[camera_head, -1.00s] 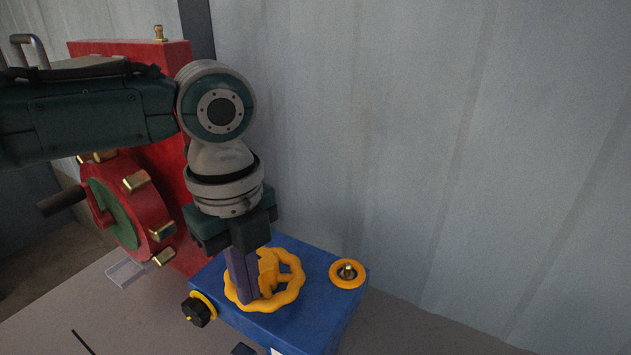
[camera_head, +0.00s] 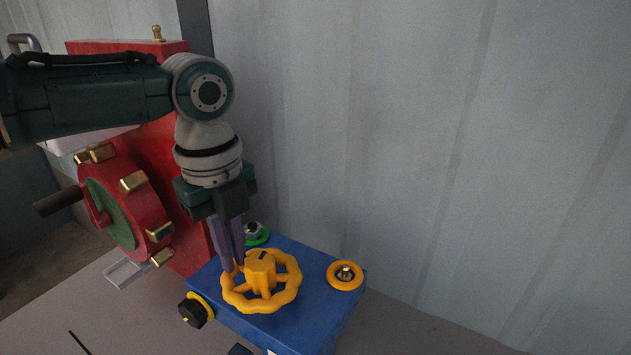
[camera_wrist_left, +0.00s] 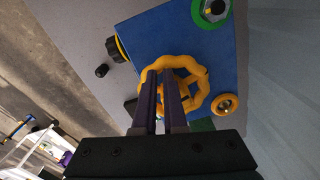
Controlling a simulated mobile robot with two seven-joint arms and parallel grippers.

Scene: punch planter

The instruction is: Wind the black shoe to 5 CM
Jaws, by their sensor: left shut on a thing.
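A yellow handwheel (camera_head: 288,293) with a raised hub lies flat on top of a blue box (camera_head: 318,262). It also shows in the left wrist view (camera_wrist_left: 203,78). My left gripper (camera_head: 231,266) points down with its purple fingers at the far left part of the wheel, shut on the rim. In the left wrist view my left gripper (camera_wrist_left: 163,75) reaches over the wheel's edge. I cannot make out the black shoe or a CM scale for certain; a dark piece (camera_head: 240,349) is cut off at the bottom edge. My right gripper is not in view.
A black knob with a yellow collar (camera_head: 194,311) sticks out at the box's left. A brass fitting in a yellow ring (camera_head: 345,272) and a green-ringed fitting (camera_head: 255,234) sit on top. A red machine (camera_head: 130,200) stands behind left. A grey wall closes the back.

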